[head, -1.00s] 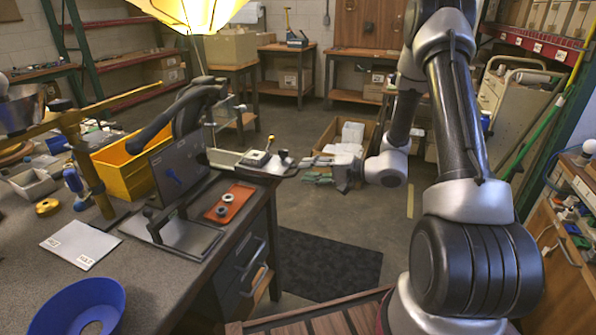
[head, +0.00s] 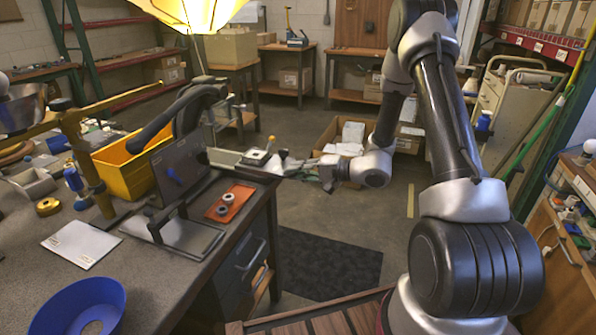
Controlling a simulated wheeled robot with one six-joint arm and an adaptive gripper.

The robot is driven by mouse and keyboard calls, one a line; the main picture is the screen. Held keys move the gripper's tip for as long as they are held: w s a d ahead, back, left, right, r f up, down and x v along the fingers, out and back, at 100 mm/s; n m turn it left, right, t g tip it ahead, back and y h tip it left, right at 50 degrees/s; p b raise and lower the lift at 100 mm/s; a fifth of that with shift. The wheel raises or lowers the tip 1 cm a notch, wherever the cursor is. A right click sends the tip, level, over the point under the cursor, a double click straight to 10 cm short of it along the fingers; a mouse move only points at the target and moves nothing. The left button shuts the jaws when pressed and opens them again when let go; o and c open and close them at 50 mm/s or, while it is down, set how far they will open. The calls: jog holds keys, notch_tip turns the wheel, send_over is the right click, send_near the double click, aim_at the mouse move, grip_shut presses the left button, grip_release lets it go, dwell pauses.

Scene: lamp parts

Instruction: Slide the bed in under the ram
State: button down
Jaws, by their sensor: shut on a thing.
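The bed (head: 229,157), a pale flat slide with a small clamp and yellow knob on it, sticks out at the bench's far right corner. Its left end is beside the dark press (head: 196,98), whose long black arm slants over the bench. The ram itself is too small and hidden behind the dark panel to make out. My gripper (head: 290,164) is at the bed's right, outer end, shut on what looks like the bed's handle. The fingertips are small, and the exact grip is hard to see.
A dark upright panel (head: 178,168) stands in front of the press. An orange tray (head: 231,201) with two grey rings lies near the bench edge. A yellow bin (head: 122,172) is behind the panel. An open cardboard box (head: 345,134) stands on the floor beyond my gripper.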

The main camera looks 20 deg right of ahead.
aim_at(278, 167)
jog(key=w+a, duration=0.2)
jog(key=a, duration=0.1)
jog(key=shift+w+a+r, duration=0.15)
jog(key=shift+w, duration=0.15)
jog(key=c, duration=1.5)
grip_release()
